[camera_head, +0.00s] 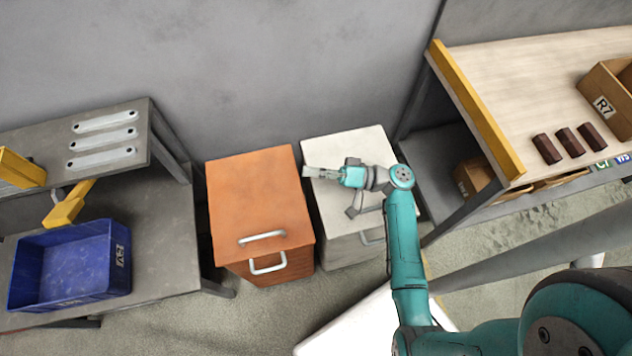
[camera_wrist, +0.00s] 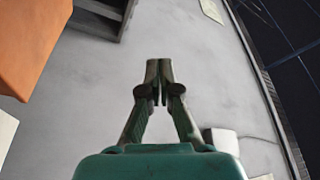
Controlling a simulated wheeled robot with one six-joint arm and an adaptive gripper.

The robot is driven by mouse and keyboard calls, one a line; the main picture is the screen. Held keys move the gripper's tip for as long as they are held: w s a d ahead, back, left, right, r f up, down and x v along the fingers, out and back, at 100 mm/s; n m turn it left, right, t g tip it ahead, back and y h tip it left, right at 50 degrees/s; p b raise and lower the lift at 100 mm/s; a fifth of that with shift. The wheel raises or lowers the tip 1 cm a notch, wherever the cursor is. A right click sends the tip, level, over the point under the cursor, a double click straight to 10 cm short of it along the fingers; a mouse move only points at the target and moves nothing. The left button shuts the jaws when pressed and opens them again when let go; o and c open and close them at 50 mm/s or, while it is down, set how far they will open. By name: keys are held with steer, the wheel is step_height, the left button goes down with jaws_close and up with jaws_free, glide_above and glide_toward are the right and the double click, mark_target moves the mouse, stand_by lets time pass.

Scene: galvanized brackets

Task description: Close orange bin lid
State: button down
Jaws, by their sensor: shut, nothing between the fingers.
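The orange bin (camera_head: 258,195) stands on the floor between the left bench and a white bin. Its lid lies flat on top, with a pale handle (camera_head: 262,237) near the front edge and a second handle on the front face. An orange surface of it also shows at the upper left of the wrist view (camera_wrist: 28,45). My gripper (camera_head: 307,172) is shut and empty. In the head view it points left over the white bin's top, close to the orange bin's right edge. In the wrist view my gripper's fingertips (camera_wrist: 158,66) meet, touching nothing visible.
The white bin (camera_head: 345,145) stands right beside the orange one, partly hidden by my arm. A grey bench (camera_head: 165,220) with a blue crate (camera_head: 118,262) is at left. A workbench (camera_head: 520,75) with brown blocks and a box (camera_head: 610,85) is at right. A wall stands behind.

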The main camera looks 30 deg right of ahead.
steer(key=s+d+f, duration=0.2)
steer(key=d+f, duration=0.1)
steer(key=d, duration=0.5)
steer(key=shift+s+d+f, duration=0.3)
steer(key=shift+s+d, duration=0.05)
